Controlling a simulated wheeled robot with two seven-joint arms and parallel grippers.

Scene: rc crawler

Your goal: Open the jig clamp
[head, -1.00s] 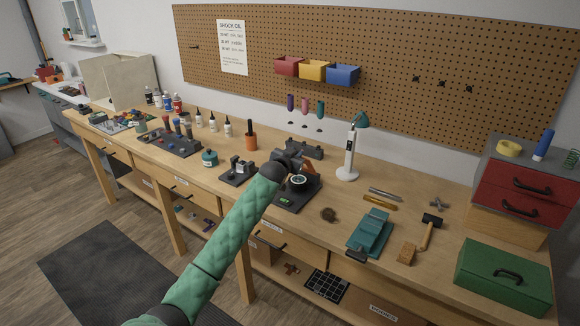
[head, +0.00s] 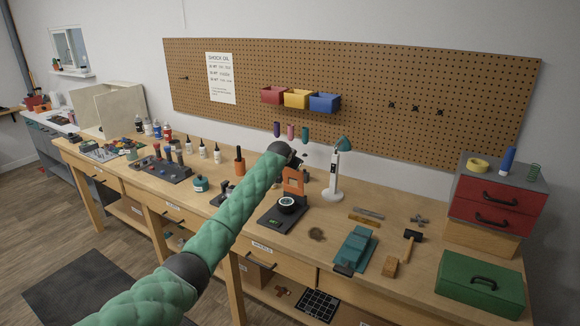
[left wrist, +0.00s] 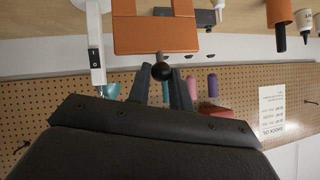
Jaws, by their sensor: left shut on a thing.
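The jig (head: 270,222) is a dark block near the front of the bench, with a round dark part with a pale ring (head: 287,204) and a green display on it. Its orange clamp plate (head: 293,181) stands upright behind the round part. The plate also fills the top of the left wrist view (left wrist: 155,38). My left gripper (head: 297,160) is at the plate's upper end. In the left wrist view its fingers (left wrist: 162,80) are shut on the clamp's black ball knob (left wrist: 161,70). My right gripper is not in view.
A white lamp (head: 334,178) stands close to the right of the clamp. A teal vise-like tool (head: 355,250), a mallet (head: 409,246) and a green toolbox (head: 480,284) lie further right. Bottles and a tool rack (head: 163,170) stand left. Coloured bins (head: 297,98) hang behind.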

